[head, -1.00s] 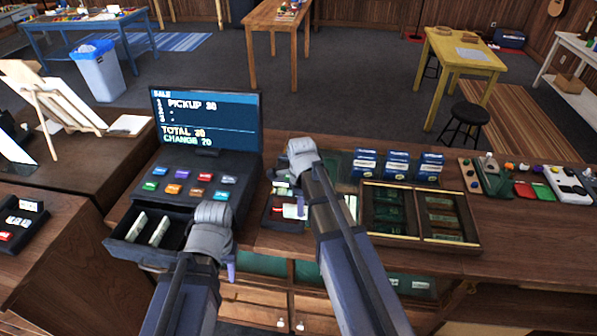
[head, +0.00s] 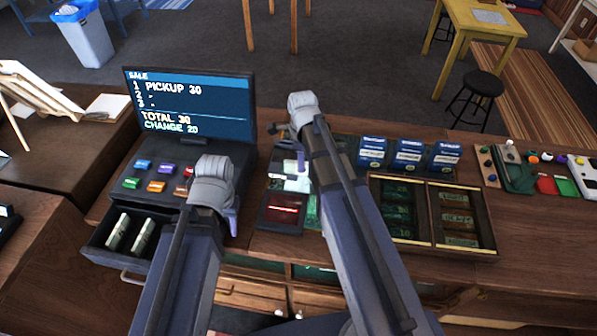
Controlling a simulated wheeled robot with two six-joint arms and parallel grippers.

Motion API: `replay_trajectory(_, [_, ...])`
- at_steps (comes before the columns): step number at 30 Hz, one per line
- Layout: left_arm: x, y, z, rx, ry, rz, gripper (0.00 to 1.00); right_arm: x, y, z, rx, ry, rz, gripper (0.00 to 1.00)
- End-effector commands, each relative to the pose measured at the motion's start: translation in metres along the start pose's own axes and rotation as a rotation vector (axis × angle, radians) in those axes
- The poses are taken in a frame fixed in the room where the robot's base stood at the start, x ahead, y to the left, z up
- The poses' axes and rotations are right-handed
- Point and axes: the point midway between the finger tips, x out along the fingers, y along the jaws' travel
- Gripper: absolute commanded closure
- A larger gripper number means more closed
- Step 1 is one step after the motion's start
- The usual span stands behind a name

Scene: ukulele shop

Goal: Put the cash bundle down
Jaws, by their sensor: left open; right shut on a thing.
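My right gripper (head: 290,168) is over the counter, right of the register, with its wrist and forearm covering much of it. It is shut on what looks like the cash bundle (head: 298,183), a pale, greenish-white block above a small dark device with a red display (head: 283,209). I cannot tell whether the bundle touches anything below. My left gripper (head: 233,218) is open, pointing down by the register's right front corner; its wrist hides most of its jaws.
The register screen (head: 190,105) reads total 30, change 20. Right of my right arm are blue boxes (head: 408,153) and a wooden tray with green and brown compartments (head: 467,248). Small coloured parts and pedals lie at the far right. The counter's right front (head: 540,235) is bare.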

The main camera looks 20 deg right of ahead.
Motion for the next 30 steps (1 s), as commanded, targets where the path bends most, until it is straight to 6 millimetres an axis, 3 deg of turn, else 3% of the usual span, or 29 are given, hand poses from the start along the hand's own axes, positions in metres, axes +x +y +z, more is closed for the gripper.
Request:
replay_trajectory(12, [0.058,0.005,-0.003,0.012,0.0,-0.002,0.58,0.059,0.0,0.0,0.0,0.0,0.0,1.0])
replay_trajectory(21, [0.064,0.006,-0.004,0.013,0.0,-0.003,0.58,0.064,0.0,0.0,0.0,0.0,0.0,1.0])
replay_trajectory(30, [0.097,0.009,-0.006,0.014,0.0,-0.003,0.58,0.098,0.0,0.0,0.0,0.0,0.0,1.0])
